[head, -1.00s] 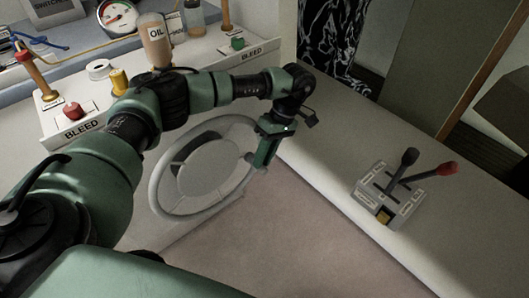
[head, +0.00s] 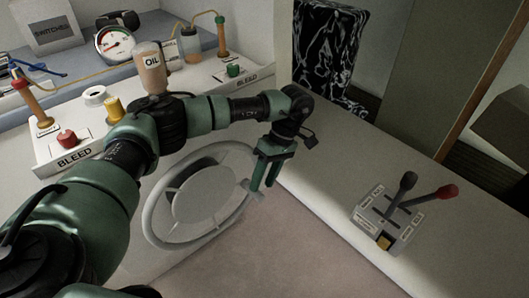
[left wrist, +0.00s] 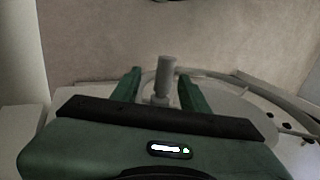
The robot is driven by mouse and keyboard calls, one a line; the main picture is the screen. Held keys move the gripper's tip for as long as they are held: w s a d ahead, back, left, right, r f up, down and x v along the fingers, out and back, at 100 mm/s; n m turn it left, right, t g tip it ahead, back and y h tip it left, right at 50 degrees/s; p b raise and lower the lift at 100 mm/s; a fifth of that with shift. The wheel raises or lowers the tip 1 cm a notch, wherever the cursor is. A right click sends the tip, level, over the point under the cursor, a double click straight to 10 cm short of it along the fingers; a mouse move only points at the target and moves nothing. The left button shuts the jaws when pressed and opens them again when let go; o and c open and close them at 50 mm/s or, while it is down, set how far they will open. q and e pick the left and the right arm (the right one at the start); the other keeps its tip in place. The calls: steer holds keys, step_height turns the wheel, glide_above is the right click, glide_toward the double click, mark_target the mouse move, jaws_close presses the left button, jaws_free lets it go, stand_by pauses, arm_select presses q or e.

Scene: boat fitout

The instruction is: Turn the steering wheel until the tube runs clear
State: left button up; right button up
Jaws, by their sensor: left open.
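The grey steering wheel (head: 153,222), a ring around a pale central disc, stands at centre in the head view, partly behind my left arm. A short grey knob (head: 246,187) sits on its right rim. My left gripper (head: 263,188) is open at that knob, fingers pointing down. In the left wrist view the knob (left wrist: 166,72) shows upright in the gap between the two green fingers; the depth between them is hard to judge. A thin yellow tube (head: 203,14) links a jar (head: 190,45) to a post at the back. Its contents are too small to tell. My right gripper is not in view.
A bench with BLEED panels (head: 75,157), an oil bottle (head: 152,70) and a gauge (head: 115,43) lies behind my arm. A lever box (head: 388,220) with black and red levers is on the right ledge. The floor before the wheel is clear.

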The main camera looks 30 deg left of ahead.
arm_select(q)
step_height(320, 180, up, 19)
steer(key=shift+f, duration=0.1)
stand_by(1.3)
